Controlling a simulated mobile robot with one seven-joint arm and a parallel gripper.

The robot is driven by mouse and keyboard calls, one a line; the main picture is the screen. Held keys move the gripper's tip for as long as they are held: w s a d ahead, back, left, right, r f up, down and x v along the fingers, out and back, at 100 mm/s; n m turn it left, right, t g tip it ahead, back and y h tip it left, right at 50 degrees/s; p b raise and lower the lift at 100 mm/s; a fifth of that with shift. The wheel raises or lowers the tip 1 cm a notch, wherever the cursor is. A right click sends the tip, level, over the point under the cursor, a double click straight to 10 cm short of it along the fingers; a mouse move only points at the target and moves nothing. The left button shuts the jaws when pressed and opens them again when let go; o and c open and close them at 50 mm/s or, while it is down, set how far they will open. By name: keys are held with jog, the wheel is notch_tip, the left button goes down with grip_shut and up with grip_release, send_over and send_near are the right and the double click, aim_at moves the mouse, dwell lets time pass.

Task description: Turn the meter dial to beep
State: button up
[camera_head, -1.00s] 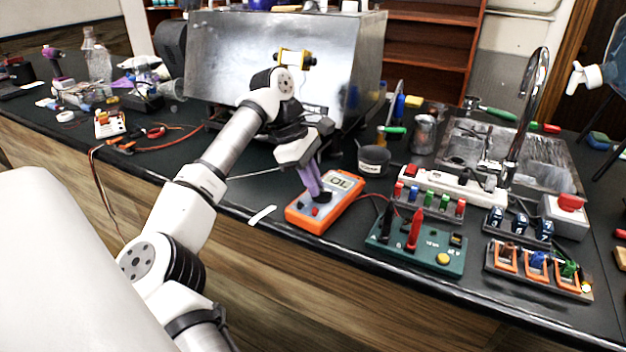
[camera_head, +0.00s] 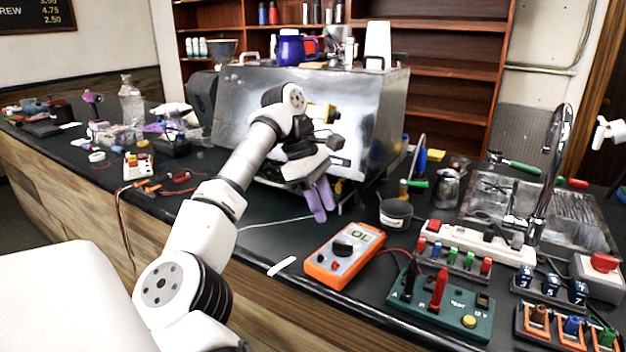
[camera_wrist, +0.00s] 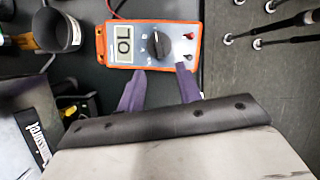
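The orange-and-grey meter (camera_head: 318,268) lies face up near the counter's front edge. Its display (camera_head: 361,238) reads "OL", and its black dial (camera_head: 343,246) stands clear and uncovered. In the wrist view the meter (camera_wrist: 100,46) is just beyond my fingertips, with the dial (camera_wrist: 159,45) in line with the gap between them. My gripper (camera_head: 319,215) is raised above the counter, behind and left of the meter. Its two purple fingers (camera_wrist: 161,72) are apart with nothing between them, and do not touch the dial.
A green board (camera_head: 465,317) with a red and a black probe stands right of the meter. A small black cup (camera_head: 396,214) is behind it, and the metal machine (camera_head: 375,110) stands farther back. A white strip (camera_head: 281,266) lies to the meter's left.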

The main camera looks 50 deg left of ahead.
jog(key=w+p+v, duration=0.1)
jog(key=p+v, duration=0.1)
jog(key=v, duration=0.4)
jog(key=shift+s+r, duration=0.25)
jog(key=shift+s, duration=0.3)
jog(key=shift+w+a, duration=0.1)
